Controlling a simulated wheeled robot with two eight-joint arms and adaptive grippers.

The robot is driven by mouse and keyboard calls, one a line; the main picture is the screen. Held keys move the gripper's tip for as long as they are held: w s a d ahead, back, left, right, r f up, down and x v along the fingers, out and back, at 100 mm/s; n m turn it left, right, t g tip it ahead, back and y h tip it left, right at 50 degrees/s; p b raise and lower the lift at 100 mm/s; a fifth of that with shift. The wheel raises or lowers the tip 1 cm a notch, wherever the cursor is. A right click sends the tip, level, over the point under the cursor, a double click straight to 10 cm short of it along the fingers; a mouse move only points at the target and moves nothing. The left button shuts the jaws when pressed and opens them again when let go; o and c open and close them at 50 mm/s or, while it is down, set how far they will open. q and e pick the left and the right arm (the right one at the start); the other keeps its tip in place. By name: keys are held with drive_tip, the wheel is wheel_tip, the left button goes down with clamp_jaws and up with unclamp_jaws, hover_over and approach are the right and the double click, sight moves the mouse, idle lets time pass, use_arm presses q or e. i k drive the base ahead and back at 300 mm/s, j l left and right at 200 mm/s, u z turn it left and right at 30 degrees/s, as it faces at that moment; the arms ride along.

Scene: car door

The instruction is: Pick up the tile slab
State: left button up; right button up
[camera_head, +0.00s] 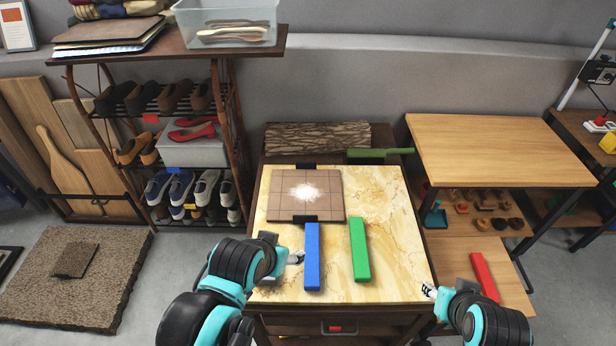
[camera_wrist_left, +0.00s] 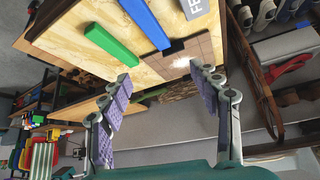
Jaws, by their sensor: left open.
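The tile slab (camera_head: 290,184) is a flat brown square with a tile grid and a bright glare spot. It lies on the marble-patterned tabletop (camera_head: 391,200), with black pieces at its far and near edges. It also shows in the left wrist view (camera_wrist_left: 185,47), beyond the fingers. My left gripper (camera_head: 296,257) is open and empty, over the table's near left part, in front of the slab and left of the blue bar. Its spread fingers show in the left wrist view (camera_wrist_left: 160,80). My right gripper (camera_head: 430,292) is at the table's near right corner; its jaws are too small to judge.
A blue bar (camera_head: 313,257) and a green bar (camera_head: 359,250) lie in front of the slab. Bark-textured wood (camera_head: 317,137) and a green-handled tool (camera_head: 380,154) are behind it. A shoe rack (camera_head: 163,110) stands left, a wooden table (camera_head: 490,150) right.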

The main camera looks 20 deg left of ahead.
sight(305, 194)
drive_tip(key=k+u, duration=0.15)
drive_tip(key=u, duration=0.35)
drive_tip(key=k+j+u, duration=0.1)
drive_tip(key=u, duration=0.35)
drive_tip(key=k+j, duration=0.1)
drive_tip(key=j, duration=1.05)
drive_tip(key=j+z, duration=0.8)
drive_tip(key=j, duration=0.2)
drive_tip(key=j+z, duration=0.45)
drive_tip(key=k+j+z, duration=0.2)
drive_tip(key=j+z, duration=0.2)
drive_tip(key=i+j+z, duration=0.2)
drive_tip(key=j+z, duration=0.25)
drive_tip(key=i+j+z, duration=0.1)
drive_tip(key=j+z, duration=1.2)
drive_tip(key=i+j, duration=0.1)
drive_tip(key=j, duration=1.75)
drive_tip(key=i+j, duration=0.15)
drive_tip(key=j, duration=0.75)
